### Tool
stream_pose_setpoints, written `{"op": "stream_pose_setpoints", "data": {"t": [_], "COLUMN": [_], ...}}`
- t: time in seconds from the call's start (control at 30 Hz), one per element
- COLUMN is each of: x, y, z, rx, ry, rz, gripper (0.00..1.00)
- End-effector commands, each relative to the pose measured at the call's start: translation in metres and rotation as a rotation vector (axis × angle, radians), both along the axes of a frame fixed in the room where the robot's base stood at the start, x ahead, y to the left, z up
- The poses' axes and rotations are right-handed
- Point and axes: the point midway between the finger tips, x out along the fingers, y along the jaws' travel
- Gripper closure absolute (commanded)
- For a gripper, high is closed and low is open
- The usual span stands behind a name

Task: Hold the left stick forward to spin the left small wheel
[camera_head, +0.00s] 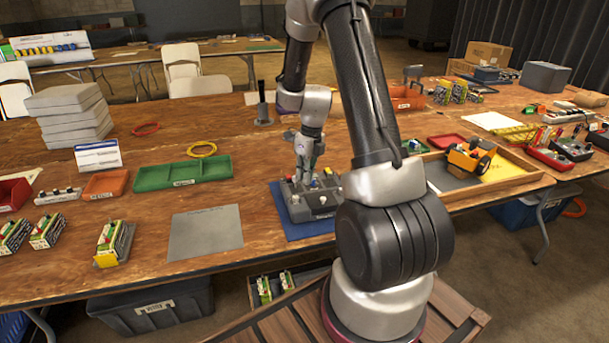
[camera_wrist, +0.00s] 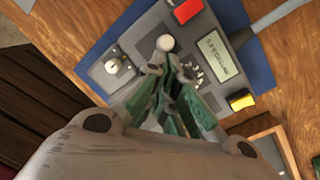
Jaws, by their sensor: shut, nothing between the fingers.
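A grey control box (camera_head: 318,203) lies on a blue mat (camera_head: 300,230) near the table's front edge; the box also shows in the wrist view (camera_wrist: 145,28). A white ball knob (camera_wrist: 166,43) stands on the box just beyond my fingertips; whether they touch it I cannot tell. A second round metal control (camera_wrist: 112,66) sits in a light plate to its left. I cannot tell which is the left stick. My gripper (camera_head: 305,182) points down over the box, with its green-padded fingers (camera_wrist: 172,72) shut and empty. An orange wheeled vehicle (camera_head: 468,157) sits in a wooden-framed tray (camera_head: 515,186).
The box also carries a red block (camera_wrist: 187,10), a yellow block (camera_wrist: 241,101) and a label plate (camera_wrist: 220,55). A green tray (camera_head: 182,174) and a grey sheet (camera_head: 205,232) lie to the left. Bare table shows between them and the front edge.

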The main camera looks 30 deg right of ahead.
Motion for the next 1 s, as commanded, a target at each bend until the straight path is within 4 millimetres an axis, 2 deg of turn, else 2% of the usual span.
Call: {"op": "stream_pose_setpoints", "data": {"t": [0.77, 1.0], "x": [-0.0002, -0.0072], "y": [0.0002, 0.0024], "z": [-0.0002, -0.0040], "rx": [0.000, 0.001], "ry": [0.000, 0.001], "rz": [0.000, 0.000], "gripper": [1.00, 1.00]}}
